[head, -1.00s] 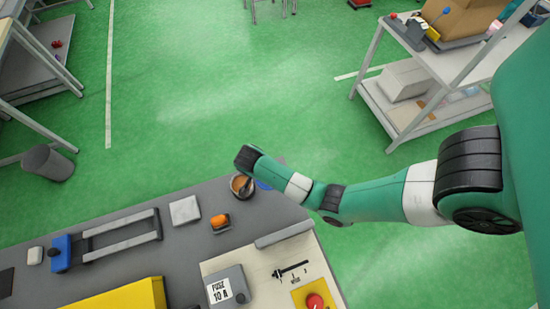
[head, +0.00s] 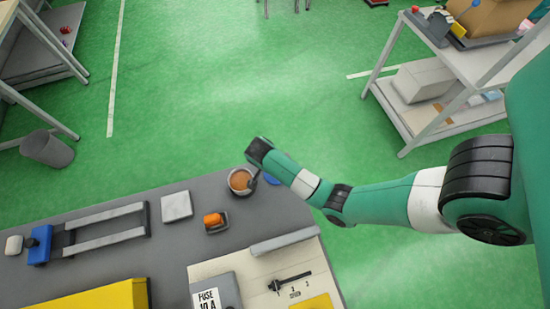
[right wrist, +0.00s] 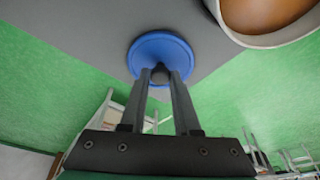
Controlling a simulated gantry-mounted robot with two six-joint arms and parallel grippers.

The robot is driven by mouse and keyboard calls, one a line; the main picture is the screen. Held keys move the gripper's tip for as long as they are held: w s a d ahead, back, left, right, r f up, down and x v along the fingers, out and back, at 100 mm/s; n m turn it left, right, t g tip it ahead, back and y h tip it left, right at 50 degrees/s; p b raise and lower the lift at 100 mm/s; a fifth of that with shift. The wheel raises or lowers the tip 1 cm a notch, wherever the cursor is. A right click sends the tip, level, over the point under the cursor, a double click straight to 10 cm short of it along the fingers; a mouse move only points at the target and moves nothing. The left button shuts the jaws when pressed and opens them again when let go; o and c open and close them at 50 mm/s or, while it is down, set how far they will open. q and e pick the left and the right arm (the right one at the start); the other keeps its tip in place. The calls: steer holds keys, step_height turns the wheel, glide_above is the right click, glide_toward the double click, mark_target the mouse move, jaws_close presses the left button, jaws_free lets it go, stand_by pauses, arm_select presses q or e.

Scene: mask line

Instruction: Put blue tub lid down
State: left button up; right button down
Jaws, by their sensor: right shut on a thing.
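The blue tub lid (right wrist: 150,44) is a round disc with a dark knob (right wrist: 160,73) in the right wrist view. My right gripper (right wrist: 160,76) is shut on the knob. In the head view the lid (head: 273,180) shows as a blue sliver just right of the open tub (head: 232,188), by the bench's far edge. The tub has orange-brown contents and also shows at the top right of the right wrist view (right wrist: 225,28). I cannot tell whether the lid touches the bench. My left gripper is out of view.
The grey bench (head: 180,240) holds an orange item in a dark tray (head: 215,222), a pale square plate (head: 176,206), a blue-ended metal frame (head: 110,232) and a pale board (head: 255,270). Green floor lies beyond the bench's edge.

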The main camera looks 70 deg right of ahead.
mark_target(269, 180)
steer(key=shift+f, duration=0.25)
steer(key=c, duration=0.6)
jaws_free()
steer(key=shift+r, duration=0.1)
steer(key=shift+c, duration=0.2)
steer(key=shift+r, duration=0.1)
steer(key=p+v, duration=0.8)
steer(key=v, duration=0.4)
steer(key=shift+p, duration=0.3)
